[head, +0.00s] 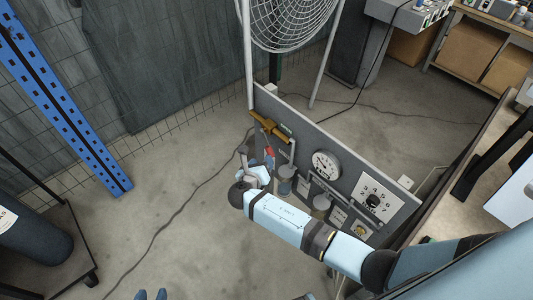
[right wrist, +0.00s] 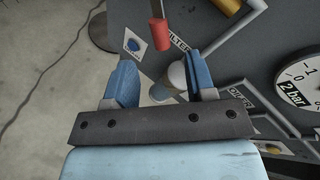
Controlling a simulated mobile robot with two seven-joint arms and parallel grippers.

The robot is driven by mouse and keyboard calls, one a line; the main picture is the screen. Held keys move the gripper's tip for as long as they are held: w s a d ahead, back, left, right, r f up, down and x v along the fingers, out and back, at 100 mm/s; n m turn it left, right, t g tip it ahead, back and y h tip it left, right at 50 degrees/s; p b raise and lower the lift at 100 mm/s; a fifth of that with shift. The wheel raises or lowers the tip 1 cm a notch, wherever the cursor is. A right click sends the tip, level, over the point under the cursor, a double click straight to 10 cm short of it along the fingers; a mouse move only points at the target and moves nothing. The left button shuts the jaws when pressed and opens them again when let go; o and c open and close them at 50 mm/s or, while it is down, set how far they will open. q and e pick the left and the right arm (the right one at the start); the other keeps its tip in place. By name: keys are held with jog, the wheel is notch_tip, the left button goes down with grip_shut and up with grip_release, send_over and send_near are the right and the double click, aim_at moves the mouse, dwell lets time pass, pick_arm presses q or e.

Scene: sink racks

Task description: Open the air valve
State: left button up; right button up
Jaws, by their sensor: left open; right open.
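The panel (head: 330,150) carries a brass pipe fitting (head: 268,128) at its upper left. A red-tipped lever (head: 269,150), which looks like the air valve's handle, hangs below that fitting. In the right wrist view the red lever end (right wrist: 158,34) lies just beyond the fingertips, roughly centred between them. My right gripper (head: 262,165) is open at the panel's left end, close below the lever; its blue fingers (right wrist: 161,60) hold nothing and appear apart from the lever. My left gripper (head: 151,295) is open and empty at the bottom edge, far from the panel.
A 2 bar gauge (head: 326,164), a numbered dial (head: 375,199) and filter bowls (head: 286,180) sit on the panel beside my right arm. A caged fan (head: 290,20) stands behind. A dark cylinder on a cart (head: 30,235) is at left. The floor between is clear except for a cable.

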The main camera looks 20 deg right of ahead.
jog(key=shift+v, duration=2.4)
